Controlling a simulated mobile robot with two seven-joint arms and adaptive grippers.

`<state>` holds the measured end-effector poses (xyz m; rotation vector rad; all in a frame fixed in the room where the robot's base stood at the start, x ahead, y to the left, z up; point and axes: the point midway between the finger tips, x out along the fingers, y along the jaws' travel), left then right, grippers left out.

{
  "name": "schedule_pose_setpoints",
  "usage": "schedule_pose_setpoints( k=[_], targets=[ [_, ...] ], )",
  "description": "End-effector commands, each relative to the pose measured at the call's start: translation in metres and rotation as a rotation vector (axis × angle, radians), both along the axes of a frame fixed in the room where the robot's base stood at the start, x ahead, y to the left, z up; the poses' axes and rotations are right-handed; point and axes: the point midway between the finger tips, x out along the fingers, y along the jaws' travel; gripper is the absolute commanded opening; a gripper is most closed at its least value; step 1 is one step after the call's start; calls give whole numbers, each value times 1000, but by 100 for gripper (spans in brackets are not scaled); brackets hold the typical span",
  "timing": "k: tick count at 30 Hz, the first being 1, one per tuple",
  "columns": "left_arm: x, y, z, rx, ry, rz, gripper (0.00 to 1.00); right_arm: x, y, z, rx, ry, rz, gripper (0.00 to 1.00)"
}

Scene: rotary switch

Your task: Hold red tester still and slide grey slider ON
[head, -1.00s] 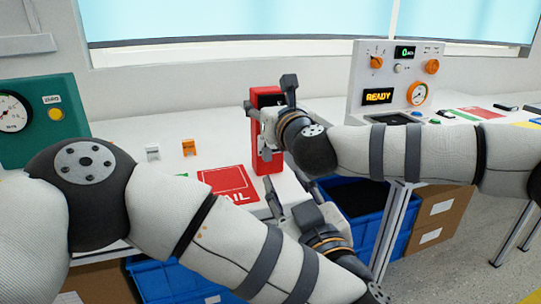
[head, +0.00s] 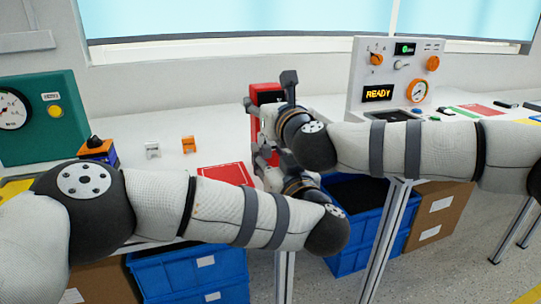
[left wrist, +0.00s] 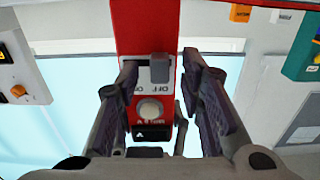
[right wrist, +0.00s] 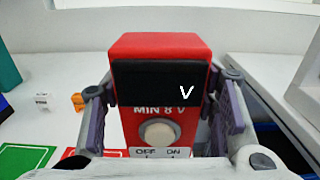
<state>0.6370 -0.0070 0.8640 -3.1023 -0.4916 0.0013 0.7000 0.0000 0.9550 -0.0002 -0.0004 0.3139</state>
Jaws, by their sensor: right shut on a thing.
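The red tester (right wrist: 120,42) stands upright on the white bench; its dark display reads "V" in the right wrist view. My right gripper (right wrist: 160,105) is shut on its upper part, one finger on each side. In the left wrist view, which sees it upside down, the tester (left wrist: 146,25) carries a grey slider (left wrist: 159,68) beside the OFF label, with a round pale button (left wrist: 149,110) near it. My left gripper (left wrist: 160,70) is open, its fingers on either side of the slider area, apart from the slider. In the head view the arms hide most of the tester.
A red marked pad (head: 224,174) lies left of the tester. Small white (head: 152,150) and orange (head: 188,145) blocks stand farther left. A panel showing READY (head: 378,93) stands at the back right. Blue crates (head: 350,225) sit below the bench.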

Motion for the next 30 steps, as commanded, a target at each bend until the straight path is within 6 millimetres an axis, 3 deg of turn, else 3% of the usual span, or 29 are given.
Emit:
schedule_pose_setpoints(
  k=[4,9,15,23,30],
  targets=[
    [0,0,0,0,0,0,35,0,0,0,0,0,0,12],
    [0,0,0,-1,0,0,0,0,0,0,0,0,0,12],
    [0,-1,0,-1,-1,0,0,0,0,0,0,0,0,12],
    [8,-28,0,-1,-1,0,0,0,0,0,0,0,1,12],
    [9,-30,0,-2,-1,-2,0,-1,1,0,1,0,3,12]
  ],
)
